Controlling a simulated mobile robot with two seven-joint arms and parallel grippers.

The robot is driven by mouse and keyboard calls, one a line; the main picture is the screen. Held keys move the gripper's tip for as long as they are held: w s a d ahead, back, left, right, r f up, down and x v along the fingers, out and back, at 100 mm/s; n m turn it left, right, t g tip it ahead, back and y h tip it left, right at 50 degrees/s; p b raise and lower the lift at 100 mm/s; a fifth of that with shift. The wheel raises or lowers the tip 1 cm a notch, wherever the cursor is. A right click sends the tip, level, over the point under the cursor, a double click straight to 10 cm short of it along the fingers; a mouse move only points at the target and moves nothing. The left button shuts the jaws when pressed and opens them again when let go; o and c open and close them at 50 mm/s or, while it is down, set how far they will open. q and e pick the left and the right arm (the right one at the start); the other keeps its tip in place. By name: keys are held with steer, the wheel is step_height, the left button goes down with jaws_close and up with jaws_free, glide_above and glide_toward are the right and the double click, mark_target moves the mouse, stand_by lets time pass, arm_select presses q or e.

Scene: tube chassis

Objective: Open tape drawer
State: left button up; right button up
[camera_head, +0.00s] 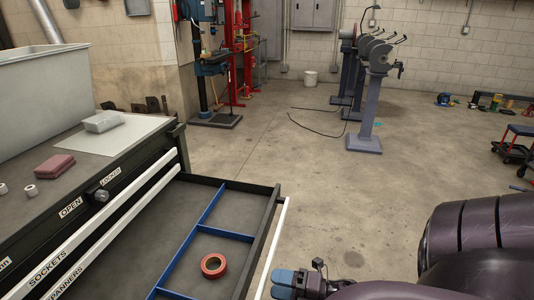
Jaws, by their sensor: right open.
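The open drawer (150,217) sticks out from the tool cabinet (80,200), with blue dividers inside. A red roll of tape (204,265) lies flat in its near right compartment. The drawer's pale front edge (268,250) runs along its right side. My right gripper (284,280), with blue fingertips, is open at the bottom of the view, just right of that front edge. I cannot tell whether it touches the edge. My left gripper is not in view.
On the cabinet top are a grey bin (50,85), a pale box (103,121), a dark red block (55,166) and small white rolls. Grey grinder stands (366,110) are far off. The concrete floor (300,165) right of the drawer is mostly clear.

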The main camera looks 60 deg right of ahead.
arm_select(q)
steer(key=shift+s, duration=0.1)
arm_select(e)
steer(key=v, duration=0.6)
steer(key=shift+s, duration=0.35)
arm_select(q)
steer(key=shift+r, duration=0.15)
arm_select(e)
steer(key=w+d+f+m+h, duration=0.1)
steer(key=w+d+m+h, duration=0.1)
steer(key=d+m+h, duration=0.35)
arm_select(q)
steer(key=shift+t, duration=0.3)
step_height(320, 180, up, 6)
steer(key=p, duration=0.7)
arm_select(e)
steer(key=s+a+m+g, duration=0.1)
steer(key=a+m+g, duration=0.2)
steer(key=a+m, duration=0.4)
steer(key=s+a+r+m+g, duration=0.1)
steer(key=s+a+m+g, duration=0.1)
steer(key=a+m, duration=0.6)
steer(key=a+g, duration=0.1)
steer(key=a, duration=0.3)
steer(key=shift+h, duration=0.35)
steer(key=shift+d+m, duration=0.15)
steer(key=shift+m, duration=0.1)
